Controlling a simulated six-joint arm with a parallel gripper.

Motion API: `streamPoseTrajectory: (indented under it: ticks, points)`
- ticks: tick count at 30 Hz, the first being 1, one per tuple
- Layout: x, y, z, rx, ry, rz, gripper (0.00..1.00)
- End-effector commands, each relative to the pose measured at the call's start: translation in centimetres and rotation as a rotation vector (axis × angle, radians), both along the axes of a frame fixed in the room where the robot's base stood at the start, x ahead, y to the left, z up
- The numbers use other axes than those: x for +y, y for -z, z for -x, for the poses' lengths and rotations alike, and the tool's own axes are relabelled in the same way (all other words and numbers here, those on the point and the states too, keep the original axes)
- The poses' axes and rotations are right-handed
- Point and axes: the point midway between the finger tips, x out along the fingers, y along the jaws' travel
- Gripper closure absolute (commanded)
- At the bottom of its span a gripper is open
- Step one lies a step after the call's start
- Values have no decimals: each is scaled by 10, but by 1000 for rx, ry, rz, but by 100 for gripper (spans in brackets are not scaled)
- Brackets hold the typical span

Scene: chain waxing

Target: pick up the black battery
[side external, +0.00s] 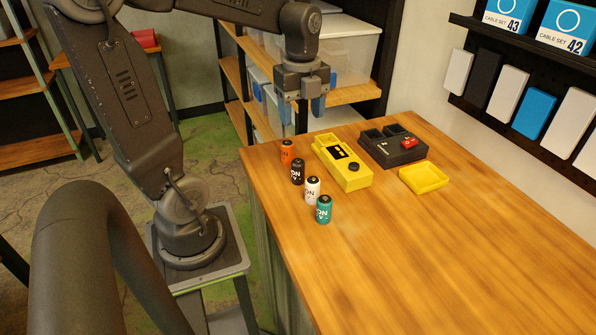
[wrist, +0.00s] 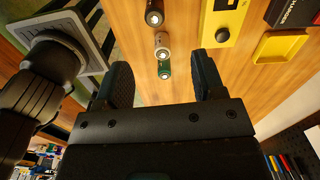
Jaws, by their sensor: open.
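The black battery (side external: 297,171) stands upright near the left edge of the wooden table, between the orange battery (side external: 287,151) and the white battery (side external: 312,190). In the wrist view the black battery (wrist: 154,15) is at the top edge, partly cut off, beyond the fingertips. My gripper (side external: 302,108) is open and empty, up in the air above the far end of the table, apart from all batteries. In the wrist view the gap between my fingers (wrist: 160,62) frames the teal battery (wrist: 164,71) below.
The teal battery (side external: 323,209) ends the row nearest the camera. A yellow device (side external: 344,164) with a black knob lies right of the row. A dark box (side external: 393,147) and a yellow tray (side external: 424,179) are further right. The table's front area is clear.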

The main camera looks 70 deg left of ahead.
Motion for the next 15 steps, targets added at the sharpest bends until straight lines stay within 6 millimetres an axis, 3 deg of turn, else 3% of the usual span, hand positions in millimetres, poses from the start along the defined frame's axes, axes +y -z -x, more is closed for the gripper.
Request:
streamPoseTrajectory:
  ticks: [15]
  points:
    - [0, 80, 1, 6, 13, 3, 37]
